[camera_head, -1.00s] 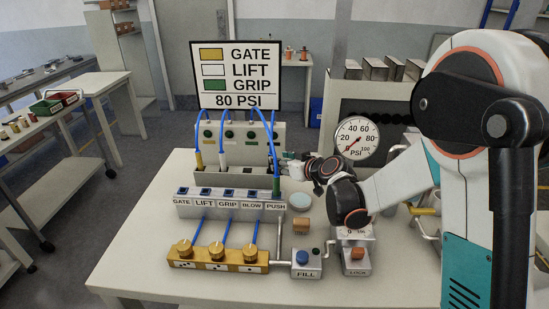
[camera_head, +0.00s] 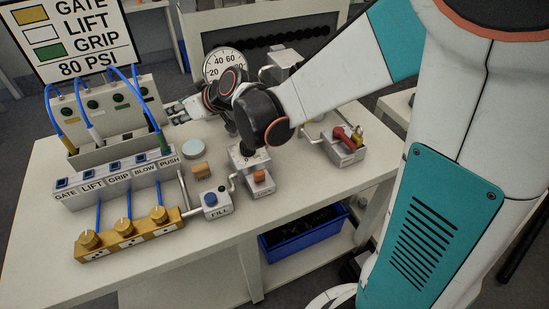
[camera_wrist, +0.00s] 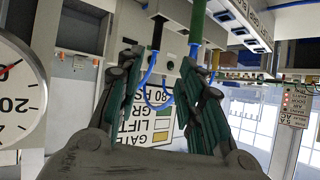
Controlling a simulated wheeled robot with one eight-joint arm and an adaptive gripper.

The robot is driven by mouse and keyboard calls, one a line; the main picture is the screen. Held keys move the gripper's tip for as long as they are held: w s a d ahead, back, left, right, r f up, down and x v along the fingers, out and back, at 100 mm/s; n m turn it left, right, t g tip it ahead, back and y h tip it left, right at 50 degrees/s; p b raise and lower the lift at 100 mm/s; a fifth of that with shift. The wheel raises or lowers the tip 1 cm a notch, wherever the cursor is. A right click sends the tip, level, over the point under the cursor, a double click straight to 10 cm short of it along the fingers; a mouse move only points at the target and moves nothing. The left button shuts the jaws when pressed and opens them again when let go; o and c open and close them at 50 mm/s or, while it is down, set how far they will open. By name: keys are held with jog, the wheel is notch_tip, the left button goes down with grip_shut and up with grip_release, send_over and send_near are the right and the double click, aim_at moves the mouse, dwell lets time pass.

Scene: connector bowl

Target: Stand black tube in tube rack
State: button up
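My gripper (camera_head: 179,112) is at the right end of the grey panel. In the wrist view its two dark fingers (camera_wrist: 160,58) are spread apart and nothing is held between them. A dark upright piece (camera_wrist: 157,33), possibly the black tube, shows beyond the fingertips there; I cannot make it out in the head view. The green tube (camera_head: 163,143) stands at the right end of the grey trough-like rack (camera_head: 118,149), and shows in the wrist view (camera_wrist: 197,22). The white tube (camera_head: 95,133) and yellow tube (camera_head: 69,143) stand further left, with blue hoses attached.
A labelled switch row (camera_head: 110,185) and brass knob block (camera_head: 128,235) stand in front of the rack. A pressure gauge (camera_head: 222,62) is behind my wrist. A round pale disc (camera_head: 194,149), brown block (camera_head: 201,170) and FILL box (camera_head: 215,203) stand right of the rack. The front-right tabletop is clear.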

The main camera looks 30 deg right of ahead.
jog(key=s+d+m+g+h, duration=0.1)
jog(key=s+d, duration=0.3)
jog(key=s, duration=0.5)
jog(key=s+d+m+g+h, duration=0.1)
jog(key=s+d+m+h, duration=0.2)
jog(key=s, duration=0.6)
jog(key=s+d+m+h, duration=0.1)
jog(key=s+d+h, duration=0.1)
jog(key=s+d, duration=0.4)
jog(key=s+r, duration=0.1)
jog(key=s, duration=0.2)
jog(key=shift+s+d+m+g, duration=0.3)
jog(key=shift+s+m+g, duration=0.1)
